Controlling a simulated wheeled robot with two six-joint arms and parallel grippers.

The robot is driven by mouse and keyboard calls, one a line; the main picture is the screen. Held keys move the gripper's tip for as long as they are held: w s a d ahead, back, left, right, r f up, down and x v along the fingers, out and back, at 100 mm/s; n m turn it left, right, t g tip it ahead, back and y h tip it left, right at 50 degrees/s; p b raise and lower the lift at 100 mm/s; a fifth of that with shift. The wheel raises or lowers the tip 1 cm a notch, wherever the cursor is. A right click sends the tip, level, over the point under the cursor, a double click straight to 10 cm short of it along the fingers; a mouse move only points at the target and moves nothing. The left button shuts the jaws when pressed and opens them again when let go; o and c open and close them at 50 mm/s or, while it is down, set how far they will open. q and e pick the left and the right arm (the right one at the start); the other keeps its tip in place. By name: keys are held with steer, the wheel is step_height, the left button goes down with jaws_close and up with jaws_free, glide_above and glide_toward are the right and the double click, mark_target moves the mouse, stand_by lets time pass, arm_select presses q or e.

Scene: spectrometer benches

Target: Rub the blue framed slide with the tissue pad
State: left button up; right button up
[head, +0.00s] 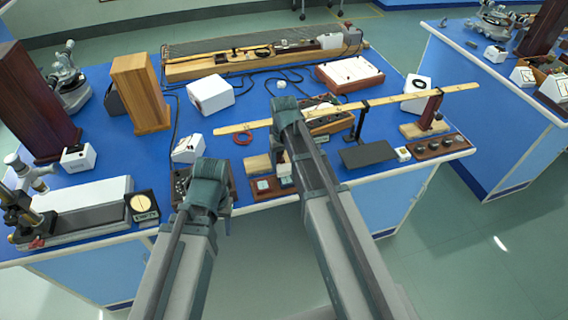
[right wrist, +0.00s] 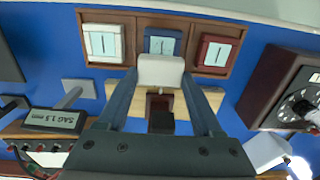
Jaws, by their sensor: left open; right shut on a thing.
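The blue framed slide (right wrist: 164,43) sits in the middle of a wooden rack (right wrist: 140,20), between a pale-framed slide (right wrist: 103,43) and a red-framed slide (right wrist: 215,52). My right gripper (right wrist: 160,76) is shut on the white tissue pad (right wrist: 160,68), in front of the blue slide. The pad overlaps the slide's lower edge in the right wrist view; I cannot tell whether they touch. In the head view the rack (head: 265,196) lies at the bench's front edge, partly behind my right arm. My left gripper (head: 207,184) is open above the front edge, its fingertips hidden.
A pale wooden block (head: 257,165) stands just behind the rack. A dark box with dials (right wrist: 290,95) stands beside it in the wrist view. A long wooden beam (head: 400,98) on a stand crosses behind my right arm. Open floor lies before the bench.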

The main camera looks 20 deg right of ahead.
steer(key=shift+r+p, duration=2.15)
steer(key=shift+r, duration=0.35)
step_height(320, 180, up, 3)
steer(key=p, duration=0.3)
steer(key=shift+r, duration=0.1)
steer(key=shift+s, duration=0.1)
